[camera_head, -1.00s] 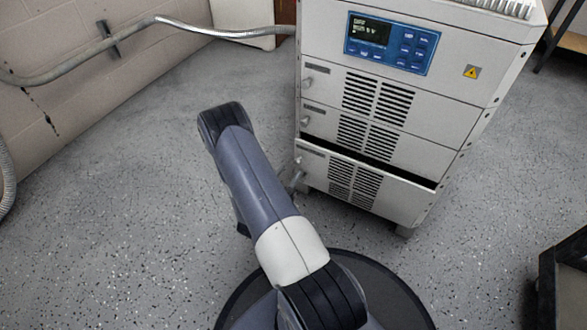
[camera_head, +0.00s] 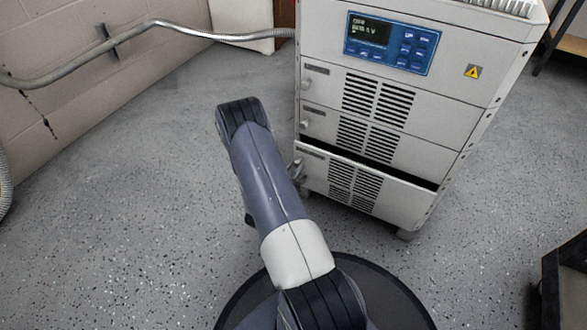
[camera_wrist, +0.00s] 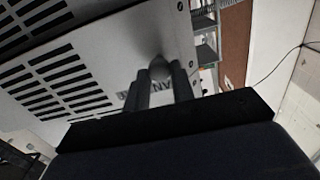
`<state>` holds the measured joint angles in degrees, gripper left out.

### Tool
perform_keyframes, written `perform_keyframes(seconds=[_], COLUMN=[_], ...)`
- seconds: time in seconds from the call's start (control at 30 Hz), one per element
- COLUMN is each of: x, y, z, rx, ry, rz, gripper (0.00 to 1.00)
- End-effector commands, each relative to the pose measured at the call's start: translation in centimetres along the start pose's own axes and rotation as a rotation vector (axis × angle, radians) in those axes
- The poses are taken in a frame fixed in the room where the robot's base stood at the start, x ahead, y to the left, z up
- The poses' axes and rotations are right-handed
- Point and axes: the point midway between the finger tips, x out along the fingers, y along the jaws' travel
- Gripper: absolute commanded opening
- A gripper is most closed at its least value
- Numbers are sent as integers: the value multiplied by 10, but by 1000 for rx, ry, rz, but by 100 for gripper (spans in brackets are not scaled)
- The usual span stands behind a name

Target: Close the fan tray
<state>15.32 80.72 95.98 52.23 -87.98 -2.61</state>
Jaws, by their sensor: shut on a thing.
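The fan tray (camera_head: 395,197) is the lowest drawer of the light grey cabinet. It stands a little out, with a dark gap along its top edge. Its front has dark vent slots, and they also show on the tray front in the wrist view (camera_wrist: 95,70). My gripper (camera_head: 299,171) is at the left end of the tray front, partly hidden by my arm. In the wrist view my gripper (camera_wrist: 162,78) has its two fingers shut around the tray's small grey knob (camera_wrist: 160,66). A partly covered label lies behind the fingers.
Two more drawers with knobs and vents (camera_head: 370,95) sit above the tray, flush. A blue display panel (camera_head: 390,43) is above them. A conduit (camera_head: 90,60) runs along the left wall. A dark frame (camera_head: 565,285) stands at the lower right. The floor left of the cabinet is clear.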

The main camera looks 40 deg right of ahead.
Motion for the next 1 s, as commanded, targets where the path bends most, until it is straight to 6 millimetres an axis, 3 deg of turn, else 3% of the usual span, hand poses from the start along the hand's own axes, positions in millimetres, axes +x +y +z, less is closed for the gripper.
perform_keyframes(seconds=[0.2, 0.53, 0.8, 1.0], x=[0, 2, 40, 44], y=[0, 0, 1, 0], z=[0, 0, 0, 0], rx=[0, 1, 3, 1], ry=[0, -1, 0, -1], rz=[0, 1, 3, 0], gripper=[0, 0, 0, 0])
